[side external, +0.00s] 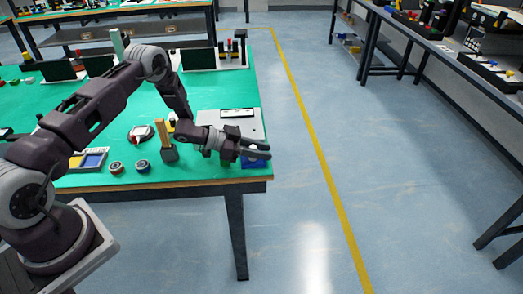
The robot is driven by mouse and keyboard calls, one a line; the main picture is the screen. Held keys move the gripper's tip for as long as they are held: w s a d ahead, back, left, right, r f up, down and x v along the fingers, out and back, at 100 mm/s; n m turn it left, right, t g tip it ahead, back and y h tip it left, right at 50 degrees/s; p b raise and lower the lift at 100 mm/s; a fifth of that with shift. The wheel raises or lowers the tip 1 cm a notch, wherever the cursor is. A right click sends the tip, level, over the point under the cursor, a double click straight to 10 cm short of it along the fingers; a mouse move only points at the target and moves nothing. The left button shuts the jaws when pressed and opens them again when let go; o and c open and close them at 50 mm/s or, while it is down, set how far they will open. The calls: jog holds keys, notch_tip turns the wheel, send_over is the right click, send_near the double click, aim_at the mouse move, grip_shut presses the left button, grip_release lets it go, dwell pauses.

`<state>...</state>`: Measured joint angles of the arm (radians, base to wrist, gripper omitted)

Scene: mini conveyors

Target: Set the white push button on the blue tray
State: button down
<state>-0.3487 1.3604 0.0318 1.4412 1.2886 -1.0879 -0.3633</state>
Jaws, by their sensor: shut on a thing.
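My gripper (262,151) is at the right front corner of the green table, its fingers pointing right. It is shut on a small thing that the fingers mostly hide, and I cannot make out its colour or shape. A blue piece (256,163), which looks like the blue tray, shows just below the fingers at the table's corner. The gripper covers part of it, and I cannot tell whether the held thing touches it. I cannot clearly pick out the white push button anywhere in this view.
A compartment tray (91,160) lies further left. A grey panel (246,122) lies behind the gripper. The table edge is close.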

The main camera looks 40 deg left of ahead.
jog(key=c, duration=1.1)
grip_release()
jog(key=shift+f, duration=0.15)
jog(key=shift+c, duration=0.2)
